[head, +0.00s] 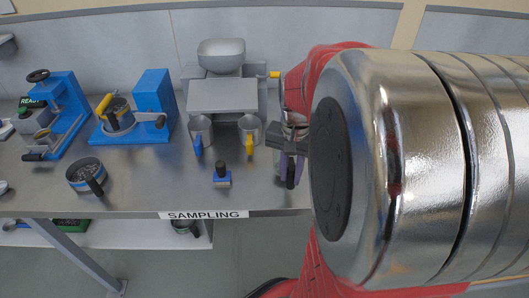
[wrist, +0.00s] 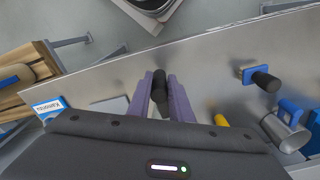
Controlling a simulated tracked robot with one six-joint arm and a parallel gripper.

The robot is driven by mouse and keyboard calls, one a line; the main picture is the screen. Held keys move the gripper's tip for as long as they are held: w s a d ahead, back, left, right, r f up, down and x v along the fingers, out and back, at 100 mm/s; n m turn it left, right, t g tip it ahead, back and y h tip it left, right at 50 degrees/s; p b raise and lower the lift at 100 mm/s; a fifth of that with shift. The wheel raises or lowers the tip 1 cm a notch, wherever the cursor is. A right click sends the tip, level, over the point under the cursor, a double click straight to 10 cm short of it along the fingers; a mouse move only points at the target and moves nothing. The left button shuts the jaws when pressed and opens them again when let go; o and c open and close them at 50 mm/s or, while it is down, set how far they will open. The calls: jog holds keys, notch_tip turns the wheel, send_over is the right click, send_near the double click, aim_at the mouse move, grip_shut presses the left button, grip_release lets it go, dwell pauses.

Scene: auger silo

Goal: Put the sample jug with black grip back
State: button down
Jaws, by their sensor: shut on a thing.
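The sample jug's black grip (head: 291,173) shows at the right of the bench in the head view. In the wrist view the black grip (wrist: 160,84) lies between two purple fingers. My gripper (head: 288,148) is shut on this grip, near the bench's front edge. Most of the jug's body is hidden by my gripper and arm, so I cannot tell whether it touches the bench. A jug with a blue grip (head: 200,133) and a jug with a yellow grip (head: 249,132) stand to its left, below a grey hopper device.
A round sieve (head: 85,176) and blue presses (head: 135,118) stand farther left. The bench (head: 145,190) between sieve and brush is bare. My arm covers the right side.

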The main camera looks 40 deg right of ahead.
jog(key=shift+s+f, duration=0.1)
jog(key=shift+f, duration=1.15)
jog(key=c, duration=1.6)
grip_release()
notch_tip(320, 180, up, 12)
jog(key=shift+a, duration=0.1)
